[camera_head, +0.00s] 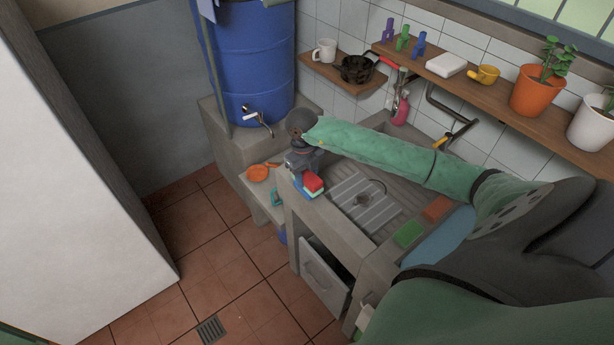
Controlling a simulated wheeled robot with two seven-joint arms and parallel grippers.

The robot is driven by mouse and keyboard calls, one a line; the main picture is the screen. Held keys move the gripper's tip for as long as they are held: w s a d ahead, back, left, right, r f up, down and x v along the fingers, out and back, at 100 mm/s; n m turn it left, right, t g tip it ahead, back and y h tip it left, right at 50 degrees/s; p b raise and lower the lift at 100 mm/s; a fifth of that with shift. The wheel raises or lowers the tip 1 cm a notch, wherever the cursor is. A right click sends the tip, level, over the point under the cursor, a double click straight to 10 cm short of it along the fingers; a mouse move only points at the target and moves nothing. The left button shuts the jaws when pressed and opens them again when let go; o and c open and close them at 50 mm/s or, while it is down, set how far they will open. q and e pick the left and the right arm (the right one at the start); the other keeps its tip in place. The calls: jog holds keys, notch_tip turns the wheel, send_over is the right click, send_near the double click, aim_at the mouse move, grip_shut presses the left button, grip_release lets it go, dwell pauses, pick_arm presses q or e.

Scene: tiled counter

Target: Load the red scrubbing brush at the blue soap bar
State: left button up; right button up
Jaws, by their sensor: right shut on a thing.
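The red scrubbing brush (313,183) is at the front left corner of the concrete sink counter. My right gripper (305,176) points down there and is shut on the brush; its fingertips are partly hidden. The blue soap bar (308,192) shows just under and beside the red brush, at the counter's edge. The two look touching or very close; I cannot tell which. My left gripper is not in view.
The sink counter (335,225) holds a green block (408,233) and an orange-red block (437,208) at the right. A blue barrel (250,60) stands behind on the left. A wooden shelf (500,88) with pots runs along the wall.

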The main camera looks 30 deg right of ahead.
aim_at(308, 175)
jog(key=shift+r+p, duration=1.15)
jog(key=shift+r, duration=2.35)
